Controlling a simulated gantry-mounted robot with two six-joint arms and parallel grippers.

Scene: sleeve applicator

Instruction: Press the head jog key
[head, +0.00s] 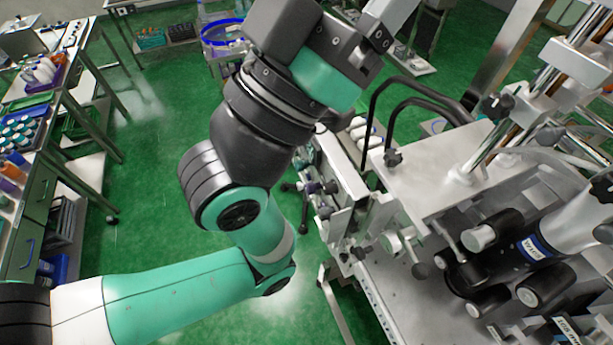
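My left arm comes in from the left and rises to the top centre of the head view. Its wrist end and what looks like part of my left gripper (390,14) are at the top edge. The fingertips are not shown, so I cannot tell whether it is open or shut. The sleeve applicator machine (440,175) fills the right side, with a pale metal deck, posts, black knobs and rollers. I cannot make out the head jog key on it. My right gripper is not in view.
A workbench (75,70) with trays and bottles stands at the left. A blue-rimmed round container (222,32) is at the back. Green floor (150,175) is open between bench and machine.

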